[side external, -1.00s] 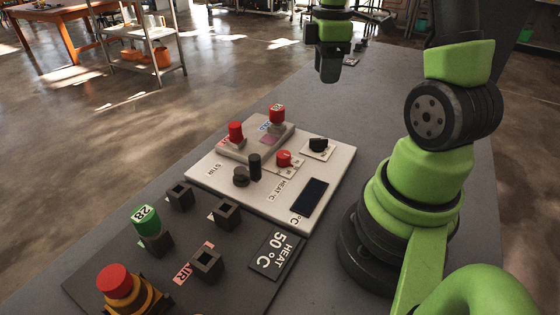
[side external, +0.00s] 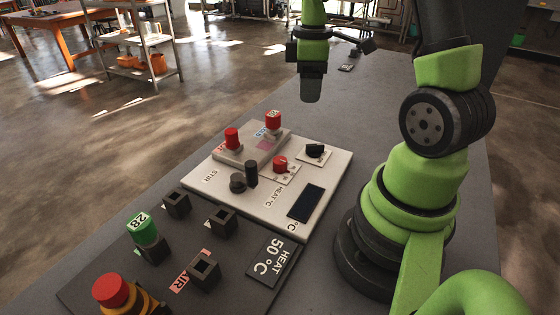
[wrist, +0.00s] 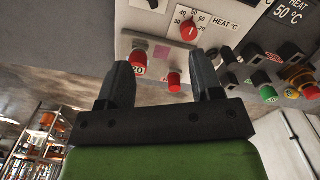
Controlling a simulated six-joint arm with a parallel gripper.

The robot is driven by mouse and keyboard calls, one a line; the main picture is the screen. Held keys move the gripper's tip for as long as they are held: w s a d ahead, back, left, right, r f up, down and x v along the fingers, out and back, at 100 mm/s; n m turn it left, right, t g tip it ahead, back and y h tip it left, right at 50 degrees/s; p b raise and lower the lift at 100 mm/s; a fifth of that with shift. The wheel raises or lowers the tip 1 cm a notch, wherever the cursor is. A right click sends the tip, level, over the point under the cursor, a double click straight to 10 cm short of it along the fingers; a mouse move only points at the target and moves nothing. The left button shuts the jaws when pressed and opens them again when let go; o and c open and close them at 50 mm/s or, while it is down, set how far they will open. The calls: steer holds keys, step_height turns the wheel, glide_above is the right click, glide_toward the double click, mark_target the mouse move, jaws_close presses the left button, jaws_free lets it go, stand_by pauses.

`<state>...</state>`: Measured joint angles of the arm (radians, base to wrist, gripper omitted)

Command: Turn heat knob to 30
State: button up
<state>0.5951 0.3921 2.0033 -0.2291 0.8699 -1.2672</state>
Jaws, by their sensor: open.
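The heat knob (side external: 280,163) is red and sits on a small white scale plate on the pale panel, by the HEAT °C label. In the wrist view the heat knob (wrist: 189,30) carries a white mark, with scale numbers around it; I cannot tell the value it points to. My gripper (side external: 311,88) points down above the table, beyond the panel's far end and well clear of the knob. In the wrist view my gripper (wrist: 161,60) has its two dark fingers spread with nothing between them. The dark display (side external: 306,203) shows no readable number.
Two red-topped posts (side external: 273,120) stand on a raised block at the panel's far end. A black knob (side external: 315,150) and dark posts (side external: 251,173) flank the heat knob. A HEAT 50 °C sign (side external: 272,257), a green 28 piece (side external: 144,228) and a red button (side external: 113,290) lie nearer.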

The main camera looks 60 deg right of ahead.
mark_target(280, 160)
steer(key=w+a+f+m, duration=0.3)
steer(key=a+f+m, duration=0.2)
steer(key=a, duration=0.2)
steer(key=shift+d+f, duration=0.15)
steer(key=shift+f, duration=5)
jaws_close()
